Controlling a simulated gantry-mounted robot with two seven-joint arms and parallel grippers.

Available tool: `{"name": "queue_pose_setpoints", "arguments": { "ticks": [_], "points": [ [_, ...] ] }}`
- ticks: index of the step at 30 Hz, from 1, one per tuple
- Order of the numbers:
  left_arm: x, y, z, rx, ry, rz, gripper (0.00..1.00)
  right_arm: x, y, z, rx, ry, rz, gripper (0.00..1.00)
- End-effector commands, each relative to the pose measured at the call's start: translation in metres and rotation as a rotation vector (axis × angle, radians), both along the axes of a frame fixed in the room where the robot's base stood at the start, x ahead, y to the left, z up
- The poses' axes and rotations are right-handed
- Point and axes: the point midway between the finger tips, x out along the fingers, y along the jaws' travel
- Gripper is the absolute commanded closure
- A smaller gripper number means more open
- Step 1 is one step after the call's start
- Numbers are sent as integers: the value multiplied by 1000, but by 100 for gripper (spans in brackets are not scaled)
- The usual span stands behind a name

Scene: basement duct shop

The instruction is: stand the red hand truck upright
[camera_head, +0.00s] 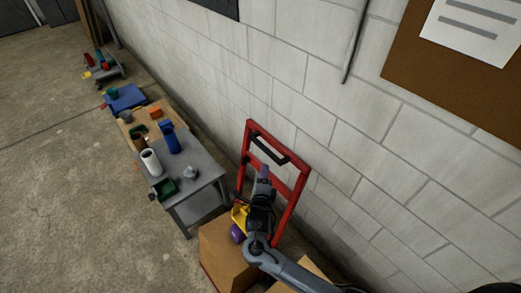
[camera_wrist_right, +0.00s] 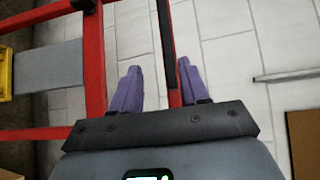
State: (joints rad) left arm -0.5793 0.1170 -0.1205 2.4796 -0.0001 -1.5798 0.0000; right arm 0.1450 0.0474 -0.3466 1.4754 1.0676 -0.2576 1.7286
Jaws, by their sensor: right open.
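The red hand truck (camera_head: 300,186) stands close to the block wall, with its top end raised and a black grip bar (camera_head: 268,148) near the top. Its lower end is hidden behind my arm and a cardboard box, so I cannot tell its exact tilt. My right gripper (camera_head: 264,172) is in front of its frame, just below the grip bar. In the right wrist view the gripper (camera_wrist_right: 160,88) is open, and a red rail (camera_wrist_right: 175,97) shows between its purple fingers, nearer the right one. I cannot tell whether they touch. My left gripper is out of view.
A cardboard box (camera_head: 222,250) with yellow and purple items (camera_head: 238,233) stands at the truck's foot. A grey table (camera_head: 203,170) with a paper roll (camera_head: 151,162) and blue bottle (camera_head: 172,142) is left of it. The floor (camera_head: 90,220) at left is clear.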

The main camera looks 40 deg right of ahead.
Motion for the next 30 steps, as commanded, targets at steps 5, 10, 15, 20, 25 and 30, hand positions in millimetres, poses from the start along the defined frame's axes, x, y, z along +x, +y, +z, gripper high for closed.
{"name": "queue_pose_setpoints", "arguments": {
  "ticks": [5,10,15,20,25,30],
  "points": [
    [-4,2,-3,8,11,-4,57,16,-7,10,-3,-22,0,55],
    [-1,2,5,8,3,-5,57,32,-22,8,-5,-22,0,55],
    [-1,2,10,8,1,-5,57,53,-41,3,-5,-20,-1,55],
    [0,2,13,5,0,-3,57,70,-56,-1,-3,-20,-1,55],
    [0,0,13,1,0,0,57,81,-65,-4,-2,-21,1,55],
    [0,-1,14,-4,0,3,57,86,-70,-6,-1,-22,-1,55]
  ]
}}
